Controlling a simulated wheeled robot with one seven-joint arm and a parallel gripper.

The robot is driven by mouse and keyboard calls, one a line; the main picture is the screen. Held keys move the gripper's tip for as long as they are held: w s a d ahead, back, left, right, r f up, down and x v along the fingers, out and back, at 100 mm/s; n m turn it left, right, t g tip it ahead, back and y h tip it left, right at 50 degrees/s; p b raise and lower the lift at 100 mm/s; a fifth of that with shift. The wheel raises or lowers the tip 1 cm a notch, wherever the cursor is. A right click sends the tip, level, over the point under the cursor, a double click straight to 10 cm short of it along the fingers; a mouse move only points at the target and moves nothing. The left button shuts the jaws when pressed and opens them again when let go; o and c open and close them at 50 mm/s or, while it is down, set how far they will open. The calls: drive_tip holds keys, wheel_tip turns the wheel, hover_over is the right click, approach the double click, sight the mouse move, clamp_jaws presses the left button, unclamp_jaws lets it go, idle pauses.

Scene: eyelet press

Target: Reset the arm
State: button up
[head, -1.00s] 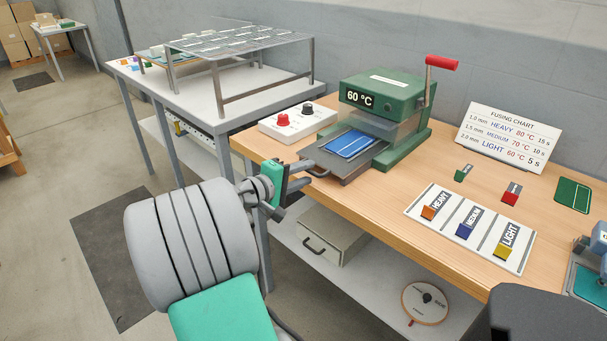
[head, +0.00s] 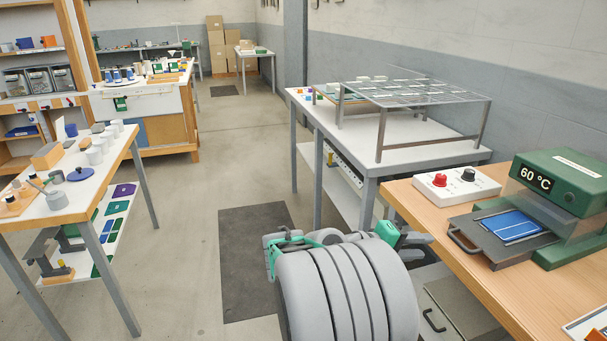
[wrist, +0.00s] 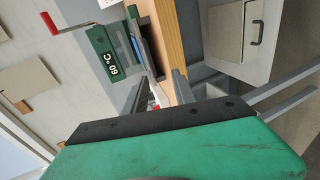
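My arm (head: 345,295) shows at the bottom of the head view as a thick grey ribbed link. My gripper (head: 412,239), with a dark green body and grey end parts, shows just beyond this link at its right. It is beside the front left edge of the wooden bench, and the link hides much of it. Its fingertips are not clear, and I see nothing held.
The green press (head: 560,195) reads 60 °C, with its tray (head: 478,236) out and a blue sheet on it. A control box (head: 457,183) stands behind. A rack (head: 382,142) stands on the grey table. A white table (head: 85,188) is at left. Open floor (head: 185,240) lies between.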

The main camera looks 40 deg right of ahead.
drive_tip(key=w+a+n+t+y+p, duration=0.1)
drive_tip(key=w+a+t+y+p, duration=0.25)
drive_tip(key=w+a, duration=0.55)
drive_tip(key=w+a+n+t+y+p, duration=0.1)
drive_tip(key=w+a+t+y+p, duration=0.35)
drive_tip(key=a, duration=0.85)
drive_tip(key=s+a+n+y, duration=0.1)
drive_tip(key=a+y, duration=0.2)
drive_tip(key=a, duration=0.7)
drive_tip(key=s+a+r+n+y+p, duration=0.1)
drive_tip(key=a+y, duration=0.2)
drive_tip(key=a, duration=0.7)
drive_tip(key=shift+s+r+n+p, duration=0.25)
drive_tip(key=shift+s+n+p, duration=0.05)
drive_tip(key=shift+s+n, duration=0.1)
drive_tip(key=shift+w, duration=0.1)
